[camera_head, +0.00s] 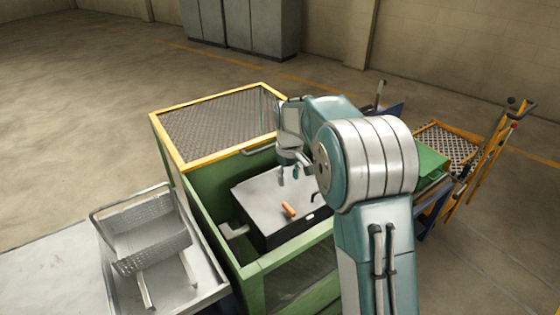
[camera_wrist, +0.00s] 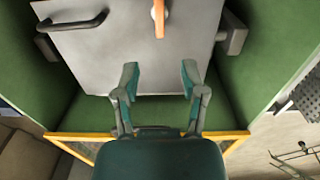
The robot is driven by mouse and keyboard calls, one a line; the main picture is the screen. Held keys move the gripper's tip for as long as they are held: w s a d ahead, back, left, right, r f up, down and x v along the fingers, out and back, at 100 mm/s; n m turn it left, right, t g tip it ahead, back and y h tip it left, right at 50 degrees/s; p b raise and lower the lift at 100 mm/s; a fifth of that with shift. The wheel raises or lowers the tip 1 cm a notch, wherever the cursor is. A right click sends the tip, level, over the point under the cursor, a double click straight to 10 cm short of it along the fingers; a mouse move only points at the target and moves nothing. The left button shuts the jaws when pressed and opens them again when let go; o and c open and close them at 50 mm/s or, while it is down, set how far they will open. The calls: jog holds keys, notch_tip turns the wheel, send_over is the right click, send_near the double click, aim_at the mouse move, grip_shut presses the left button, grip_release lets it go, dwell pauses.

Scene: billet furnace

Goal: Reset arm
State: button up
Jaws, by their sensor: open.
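My gripper (camera_head: 289,172) is open and empty. In the head view it hangs from my arm over the far part of a grey metal block (camera_head: 262,192) inside a green cabinet (camera_head: 217,232). In the wrist view my gripper (camera_wrist: 157,82) points toward the flat grey surface (camera_wrist: 115,50), its two fingers spread apart. An orange piece (camera_head: 289,210) lies on the grey block, nearer the front than my gripper. The orange piece (camera_wrist: 159,14) also shows at the top of the wrist view, beyond the fingertips and apart from them.
A yellow-framed mesh guard (camera_head: 215,123) tops the cabinet. A metal basket tray (camera_head: 155,235) stands at its left. A yellow step ladder (camera_head: 490,155) stands at the right. Grey lockers (camera_head: 240,25) line the back wall. The floor at left is clear.

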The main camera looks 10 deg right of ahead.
jog(key=s+r+m+t, duration=0.2)
jog(key=s+r+t, duration=0.1)
jog(key=s+r, duration=1)
jog(key=s+m+t, duration=0.2)
jog(key=s, duration=1.7)
jog(key=shift+s+f+m+t, duration=0.15)
jog(key=shift+f+m+t, duration=0.15)
jog(key=shift+f, duration=0.05)
jog(key=shift+c, duration=0.2)
